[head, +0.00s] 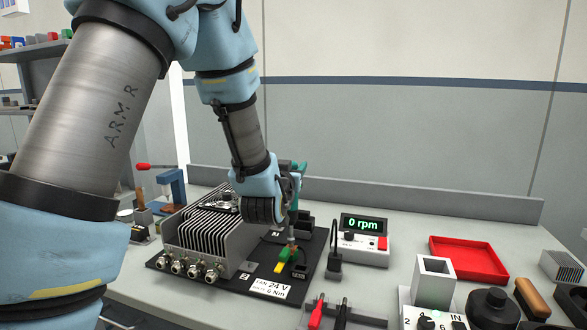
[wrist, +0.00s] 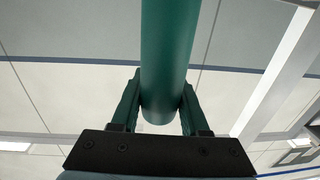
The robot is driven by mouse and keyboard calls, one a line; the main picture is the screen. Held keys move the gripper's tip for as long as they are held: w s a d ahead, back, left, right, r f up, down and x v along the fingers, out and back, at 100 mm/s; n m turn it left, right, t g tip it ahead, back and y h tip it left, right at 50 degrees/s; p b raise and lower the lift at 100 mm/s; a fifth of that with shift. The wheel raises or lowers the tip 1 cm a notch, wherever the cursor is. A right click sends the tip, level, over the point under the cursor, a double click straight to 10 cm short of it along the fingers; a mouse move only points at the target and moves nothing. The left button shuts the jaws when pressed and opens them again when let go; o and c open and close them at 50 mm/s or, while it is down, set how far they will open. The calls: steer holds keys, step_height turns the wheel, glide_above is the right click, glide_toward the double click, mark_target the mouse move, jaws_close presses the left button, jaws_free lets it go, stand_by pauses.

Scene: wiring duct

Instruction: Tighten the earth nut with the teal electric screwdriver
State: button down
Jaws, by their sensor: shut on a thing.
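The teal electric screwdriver (wrist: 166,55) stands between the two fingers of my gripper (wrist: 159,100) in the wrist view, and the gripper is shut on it. In the head view my gripper (head: 296,183) is over the dark mounting board (head: 222,278). The screwdriver's lower part (head: 292,217) points down, nearly upright, above a green and yellow terminal (head: 284,258) on the board. The earth nut cannot be made out, and I cannot tell whether the screwdriver's tip touches anything. My wrist hides part of the tool.
A finned grey unit (head: 210,238) sits on the board, left of the terminal. A meter reading "0 rpm" (head: 362,225) stands right, with a dark plug (head: 335,262) before it. A red tray (head: 468,260) and a white square holder (head: 432,285) are farther right.

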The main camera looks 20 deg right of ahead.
steer(key=shift+f+b, duration=0.7)
steer(key=shift+b, duration=0.15)
stand_by(0.5)
steer(key=shift+r, duration=0.15)
